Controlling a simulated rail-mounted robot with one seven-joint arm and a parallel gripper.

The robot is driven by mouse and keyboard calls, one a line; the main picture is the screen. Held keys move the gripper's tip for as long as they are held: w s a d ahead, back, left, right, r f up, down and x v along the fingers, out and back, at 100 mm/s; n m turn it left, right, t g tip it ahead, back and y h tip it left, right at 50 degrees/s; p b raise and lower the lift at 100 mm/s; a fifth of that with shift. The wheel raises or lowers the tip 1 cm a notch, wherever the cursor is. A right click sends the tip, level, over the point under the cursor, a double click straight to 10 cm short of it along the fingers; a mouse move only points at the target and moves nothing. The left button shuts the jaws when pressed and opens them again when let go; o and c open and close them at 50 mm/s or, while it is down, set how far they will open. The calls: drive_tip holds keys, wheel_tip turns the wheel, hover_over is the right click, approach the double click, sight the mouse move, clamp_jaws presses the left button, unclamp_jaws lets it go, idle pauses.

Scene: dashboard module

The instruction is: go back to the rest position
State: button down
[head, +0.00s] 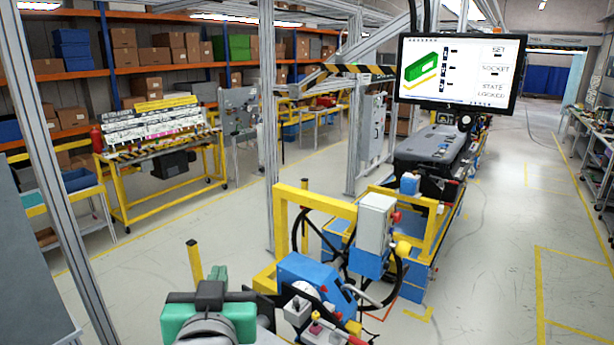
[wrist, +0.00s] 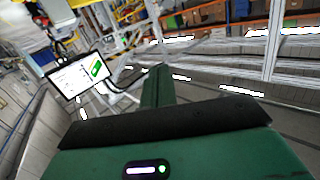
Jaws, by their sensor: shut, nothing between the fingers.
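My gripper (wrist: 153,80) shows in the wrist view as a green body with a black band. Its green fingers are together as one post, with nothing seen between them. In the head view my gripper (head: 217,275) is at the bottom, left of the middle. It stands over the floor, left of the blue and yellow machine (head: 310,275), and appears apart from it.
A monitor (head: 457,72) hangs at the upper right. A grey dashboard-like module (head: 432,147) lies on the line behind the machine. A yellow-framed rack (head: 160,165) stands at the left. Aluminium posts (head: 268,120) rise nearby. The floor at right is clear.

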drive_tip(key=s+d+r+t+h+p, duration=0.1)
drive_tip(key=s+d+r+t, duration=0.3)
drive_tip(key=s+d+r, duration=0.3)
drive_tip(key=s+d+r+m+t+h+p, duration=0.1)
drive_tip(key=s+d+r+t, duration=0.3)
drive_tip(key=s+d+r, duration=0.4)
drive_tip(key=s+r+h, duration=0.1)
drive_tip(key=s+r, duration=0.3)
drive_tip(key=r, duration=0.1)
drive_tip(key=shift+d+r+m, duration=0.25)
drive_tip(key=shift+r+m, duration=0.05)
drive_tip(key=shift+r, duration=0.1)
